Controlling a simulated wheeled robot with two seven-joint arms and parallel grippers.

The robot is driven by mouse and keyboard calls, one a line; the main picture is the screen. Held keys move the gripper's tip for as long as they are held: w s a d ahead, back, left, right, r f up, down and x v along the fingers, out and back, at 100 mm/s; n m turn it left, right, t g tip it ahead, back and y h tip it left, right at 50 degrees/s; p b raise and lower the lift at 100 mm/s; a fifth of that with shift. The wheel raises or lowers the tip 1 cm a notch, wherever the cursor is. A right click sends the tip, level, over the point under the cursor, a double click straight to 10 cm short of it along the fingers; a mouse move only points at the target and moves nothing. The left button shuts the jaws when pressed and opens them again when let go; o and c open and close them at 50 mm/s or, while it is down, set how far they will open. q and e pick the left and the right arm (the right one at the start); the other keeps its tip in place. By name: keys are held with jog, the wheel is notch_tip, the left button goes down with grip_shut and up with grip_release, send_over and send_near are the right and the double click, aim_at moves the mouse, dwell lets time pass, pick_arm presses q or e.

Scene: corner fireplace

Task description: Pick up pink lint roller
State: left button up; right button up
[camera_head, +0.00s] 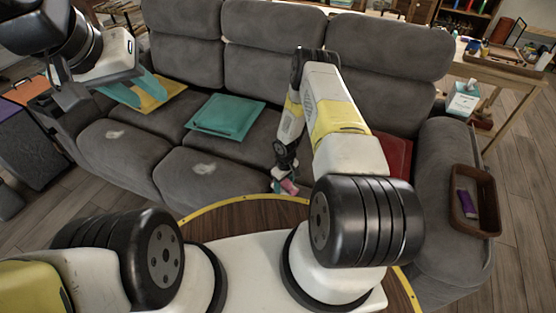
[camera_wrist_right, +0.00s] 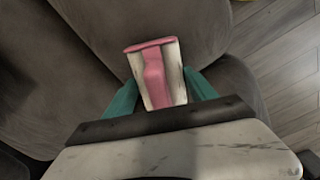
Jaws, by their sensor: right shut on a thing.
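The pink lint roller (camera_wrist_right: 154,78), pink with pale sides, sits between the teal fingers of my right gripper (camera_wrist_right: 160,92) in the right wrist view. The gripper is shut on it. In the head view the pink lint roller (camera_head: 289,187) shows small at the end of my right arm, in front of the sofa's seat edge; my right gripper (camera_head: 281,184) is partly hard to make out there. My left gripper (camera_head: 147,98) is at the upper left above the sofa, with its teal fingers apart and nothing seen between them.
A grey sofa (camera_head: 140,150) fills the middle. On it lie a teal folder-like item (camera_head: 226,116), a yellow one (camera_head: 165,92) and a red one (camera_head: 394,155), partly hidden by my arm. A brown tray (camera_head: 486,222) holding a purple item (camera_head: 467,204) rests on the right armrest.

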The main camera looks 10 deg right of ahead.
jog(key=shift+r, duration=0.65)
notch_tip(320, 180, up, 2)
jog(key=s+a, duration=0.1)
jog(key=s, duration=0.4)
jog(key=s+a+r, duration=0.1)
jog(key=s+a, duration=0.1)
jog(key=s, duration=0.3)
jog(key=s+a, duration=0.1)
jog(key=s, duration=0.4)
jog(key=shift+s+a+r, duration=0.2)
jog(key=shift+s+r, duration=0.05)
jog(key=shift+r, duration=0.1)
